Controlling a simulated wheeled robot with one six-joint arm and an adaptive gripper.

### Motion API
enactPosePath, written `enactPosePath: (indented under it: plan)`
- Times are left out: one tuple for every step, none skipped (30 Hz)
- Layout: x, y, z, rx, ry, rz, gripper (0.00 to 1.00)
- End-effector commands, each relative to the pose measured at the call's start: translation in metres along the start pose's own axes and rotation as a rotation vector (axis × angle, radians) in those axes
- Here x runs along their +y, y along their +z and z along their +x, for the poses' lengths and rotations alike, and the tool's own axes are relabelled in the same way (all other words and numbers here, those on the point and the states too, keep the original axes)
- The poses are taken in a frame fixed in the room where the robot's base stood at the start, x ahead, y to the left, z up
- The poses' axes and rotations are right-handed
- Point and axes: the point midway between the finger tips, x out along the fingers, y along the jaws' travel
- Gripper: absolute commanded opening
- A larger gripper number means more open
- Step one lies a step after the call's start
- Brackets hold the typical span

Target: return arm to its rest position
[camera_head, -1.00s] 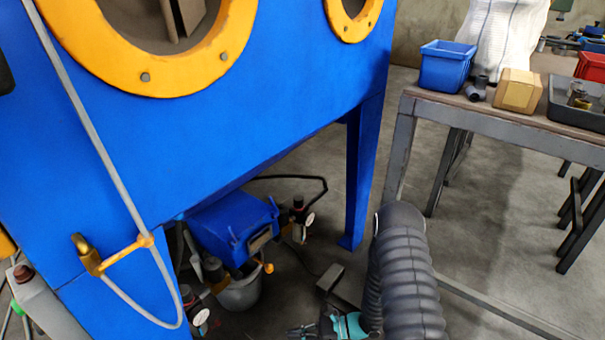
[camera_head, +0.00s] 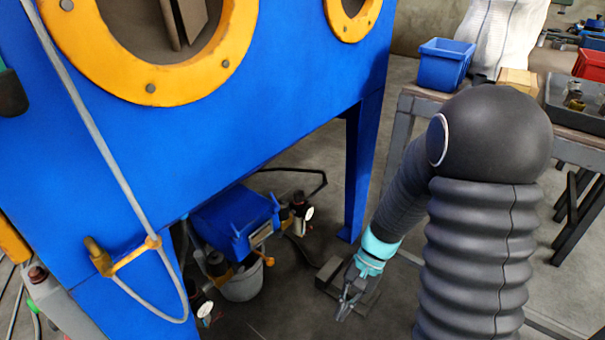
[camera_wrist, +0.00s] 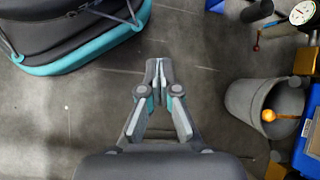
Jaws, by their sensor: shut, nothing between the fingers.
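My gripper (camera_head: 346,300) hangs at the lower middle of the head view, below a teal wrist band, and points down toward the floor. In the wrist view my gripper (camera_wrist: 165,68) shows its two fingertips together, with nothing between them. My dark ribbed arm rises at the right of the head view and bends over at the top. The gripper is apart from the blue blasting cabinet (camera_head: 230,130) and to the right of the bucket under it.
A grey bucket (camera_head: 242,285) and a blue unit (camera_head: 232,222) with gauges stand under the cabinet. The bucket also shows in the wrist view (camera_wrist: 245,100). A bench (camera_head: 400,125) at right carries a blue bin (camera_head: 443,65) and a red bin (camera_head: 590,64). Floor around the gripper is mostly clear.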

Motion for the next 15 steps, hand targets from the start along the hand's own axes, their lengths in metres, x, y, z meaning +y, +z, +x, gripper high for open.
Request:
enactPosePath:
  plan:
    - [0.002, 0.009, -0.015, 0.047, 0.022, -0.035, 0.0]
    - [0.004, 0.012, -0.022, 0.073, 0.037, -0.054, 0.0]
    - [0.007, 0.018, -0.031, 0.106, 0.056, -0.08, 0.0]
    - [0.009, 0.022, -0.038, 0.131, 0.071, -0.099, 0.0]
    - [0.011, 0.026, -0.045, 0.157, 0.084, -0.117, 0.0]
    - [0.013, 0.031, -0.054, 0.192, 0.102, -0.141, 0.0]
    - [0.015, 0.035, -0.061, 0.218, 0.116, -0.159, 0.0]
    - [0.017, 0.039, -0.067, 0.243, 0.128, -0.175, 0.0]
    - [0.019, 0.044, -0.076, 0.277, 0.145, -0.197, 0.0]
    - [0.021, 0.049, -0.083, 0.303, 0.157, -0.214, 0.0]
    - [0.023, 0.053, -0.089, 0.329, 0.169, -0.229, 0.0]
    - [0.025, 0.059, -0.098, 0.364, 0.183, -0.249, 0.0]
    - [0.026, 0.063, -0.104, 0.39, 0.195, -0.265, 0.0]
    - [0.027, 0.068, -0.111, 0.415, 0.205, -0.279, 0.0]
    - [0.029, 0.074, -0.119, 0.448, 0.219, -0.297, 0.0]
